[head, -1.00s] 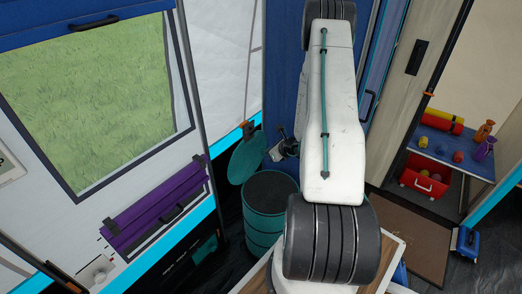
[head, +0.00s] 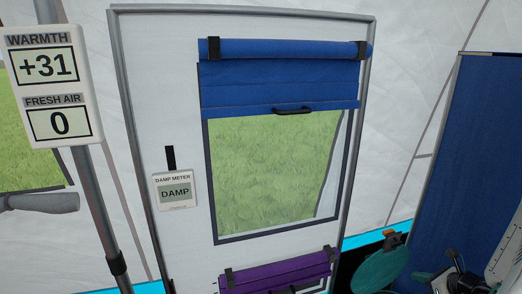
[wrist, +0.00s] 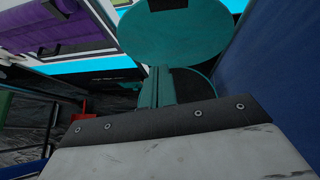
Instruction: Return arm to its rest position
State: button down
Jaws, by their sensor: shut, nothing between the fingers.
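My gripper (wrist: 160,86) shows in the wrist view as two narrow teal fingers, closed together with nothing between them. They stand beyond the white body and its dark bolted strip. In the head view my white arm (head: 507,250) is cut off at the lower right edge. The small end part beside it, near the teal round lid (head: 383,268), is too small to read clearly. In the wrist view the lid (wrist: 175,38) lies beyond the fingers, with a teal drum (wrist: 205,82) behind them, partly hidden.
A white door panel has a rolled blue blind (head: 285,50) and a purple roll (head: 277,272). A damp meter (head: 175,190) reads DAMP. A post at left carries a warmth and fresh air display (head: 52,85). A blue panel (head: 465,150) stands close at right, also in the wrist view (wrist: 275,70).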

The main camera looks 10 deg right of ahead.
jog(key=s+a+r+n+g+y, duration=0.2)
jog(key=a+r+n+g+y, duration=0.15)
jog(key=a+r+n, duration=0.65)
jog(key=s+a+r+n+g+y, duration=0.2)
jog(key=a+r+n+g+y, duration=0.15)
jog(key=a+r+n, duration=0.55)
jog(key=s+a+r+n+g+h, duration=0.2)
jog(key=s+a+r+n+h, duration=0.7)
jog(key=s+a+r+n, duration=0.5)
jog(key=shift+s+a+r, duration=0.3)
jog(key=shift+a+r, duration=0.45)
jog(key=shift+a, duration=0.2)
